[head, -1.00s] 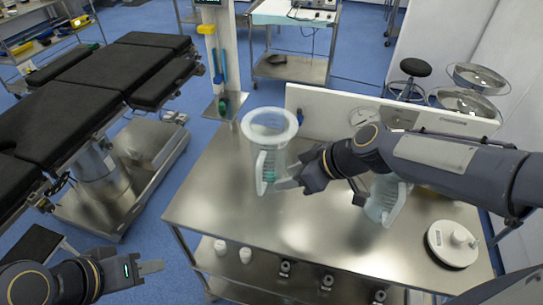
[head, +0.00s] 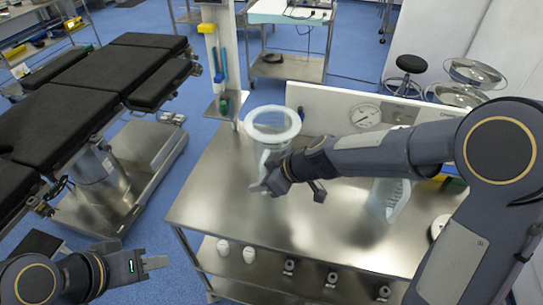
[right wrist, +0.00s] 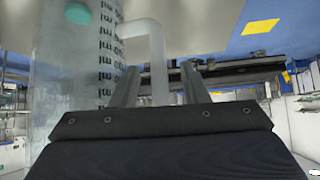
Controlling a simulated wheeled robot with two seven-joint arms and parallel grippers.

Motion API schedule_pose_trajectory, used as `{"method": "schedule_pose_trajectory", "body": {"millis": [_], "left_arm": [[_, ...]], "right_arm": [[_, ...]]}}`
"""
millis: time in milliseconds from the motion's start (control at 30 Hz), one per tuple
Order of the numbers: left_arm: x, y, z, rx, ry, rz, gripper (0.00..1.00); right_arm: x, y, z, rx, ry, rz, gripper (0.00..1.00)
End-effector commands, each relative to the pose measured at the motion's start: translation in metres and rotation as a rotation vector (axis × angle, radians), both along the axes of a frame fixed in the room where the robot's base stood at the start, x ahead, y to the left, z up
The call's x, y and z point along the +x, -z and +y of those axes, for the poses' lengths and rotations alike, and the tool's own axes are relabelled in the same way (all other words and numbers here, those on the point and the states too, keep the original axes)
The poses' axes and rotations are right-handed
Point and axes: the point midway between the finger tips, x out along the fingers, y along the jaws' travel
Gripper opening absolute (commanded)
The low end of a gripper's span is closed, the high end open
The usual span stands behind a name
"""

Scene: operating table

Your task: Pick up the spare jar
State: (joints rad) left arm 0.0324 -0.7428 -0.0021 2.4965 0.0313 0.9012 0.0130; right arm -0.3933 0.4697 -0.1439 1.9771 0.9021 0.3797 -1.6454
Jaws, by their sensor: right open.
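A clear jar with a wide pale rim (head: 272,122) stands upright on the steel table at the left. In the right wrist view the jar's printed wall (right wrist: 80,75) fills the left side, with its pale handle (right wrist: 157,60) beside it. My right gripper (head: 259,187) is at this jar; its open fingers (right wrist: 160,82) appear on either side of the handle. A second clear jar (head: 388,203) is partly hidden behind my right arm. I cannot tell which is the spare. My left gripper (head: 157,263) is at the lower left, away from the table; its jaw opening is unclear.
The steel table (head: 225,215) has free room in front of the jars. A white panel with a gauge (head: 365,116) stands along its back edge. A white round part (head: 438,226) is partly hidden at the right. The black operating table (head: 75,95) is at the left.

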Motion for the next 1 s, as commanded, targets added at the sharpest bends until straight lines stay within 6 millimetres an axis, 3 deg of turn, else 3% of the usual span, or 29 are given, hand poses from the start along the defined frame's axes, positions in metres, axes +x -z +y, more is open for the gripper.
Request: {"method": "schedule_pose_trajectory", "body": {"millis": [100,400,833,1000], "left_arm": [[0.000,0.000,0.000,0.000,0.000,0.000,0.37],[0.000,0.000,0.000,0.000,0.000,0.000,0.37],[0.000,-0.001,0.000,0.000,0.000,0.000,0.37],[0.000,-0.006,0.000,0.000,0.000,0.000,0.37]], "right_arm": [[0.000,0.000,0.000,0.000,0.000,0.000,0.38],[0.000,-0.001,0.000,0.000,0.000,0.000,0.00],[0.000,-0.003,0.000,0.001,0.000,-0.002,0.00],[0.000,-0.015,0.000,0.002,-0.001,-0.005,0.00]]}}
